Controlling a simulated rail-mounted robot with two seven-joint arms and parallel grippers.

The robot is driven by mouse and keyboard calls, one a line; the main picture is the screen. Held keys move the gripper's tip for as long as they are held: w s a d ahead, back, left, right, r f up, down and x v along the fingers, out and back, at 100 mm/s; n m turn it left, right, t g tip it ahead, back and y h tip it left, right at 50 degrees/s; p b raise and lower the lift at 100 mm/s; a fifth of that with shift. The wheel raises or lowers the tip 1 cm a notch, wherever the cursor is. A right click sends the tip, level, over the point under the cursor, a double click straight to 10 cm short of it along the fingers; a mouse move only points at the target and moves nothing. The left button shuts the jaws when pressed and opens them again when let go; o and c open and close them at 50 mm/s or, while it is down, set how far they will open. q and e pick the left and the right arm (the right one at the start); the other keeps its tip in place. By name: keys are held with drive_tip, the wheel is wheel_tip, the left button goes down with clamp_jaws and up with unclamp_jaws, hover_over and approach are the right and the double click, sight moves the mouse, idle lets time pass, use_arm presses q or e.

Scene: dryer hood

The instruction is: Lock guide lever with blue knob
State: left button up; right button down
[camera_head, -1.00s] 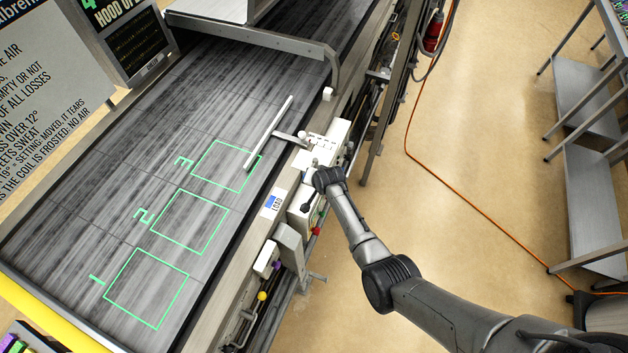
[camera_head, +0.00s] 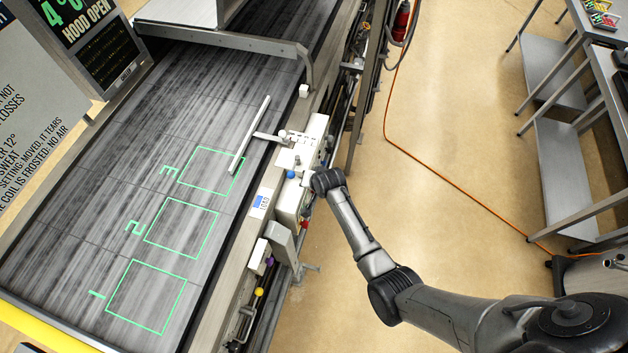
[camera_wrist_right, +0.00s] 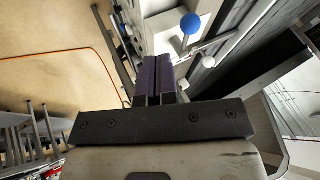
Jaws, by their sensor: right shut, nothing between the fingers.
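The blue knob (camera_head: 291,174) sits on the conveyor's side housing, just left of my right gripper; it also shows in the right wrist view (camera_wrist_right: 190,23), ahead and right of the fingers. A white knob (camera_head: 282,133) is on the guide's arm farther up; it also shows in the right wrist view (camera_wrist_right: 208,62). The pale guide bar (camera_head: 250,135) lies slanted over the belt beside square 3. My right gripper (camera_wrist_right: 157,75) is shut and empty, apart from the blue knob in the wrist view. In the head view its fingers are mostly hidden by my wrist. My left gripper is out of view.
The dark belt (camera_head: 110,215) carries green outlined squares 1, 2 and 3. The white housing (camera_head: 310,140) stands along the belt's near edge. A purple knob (camera_head: 269,261) and a yellow knob (camera_head: 259,292) are lower down. An orange cable (camera_head: 440,182) crosses the open floor.

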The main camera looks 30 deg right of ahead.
drive_tip(key=shift+a+v, duration=0.15)
drive_tip(key=shift+v, duration=0.95)
drive_tip(key=shift+a+v, duration=0.15)
drive_tip(key=shift+v, duration=1)
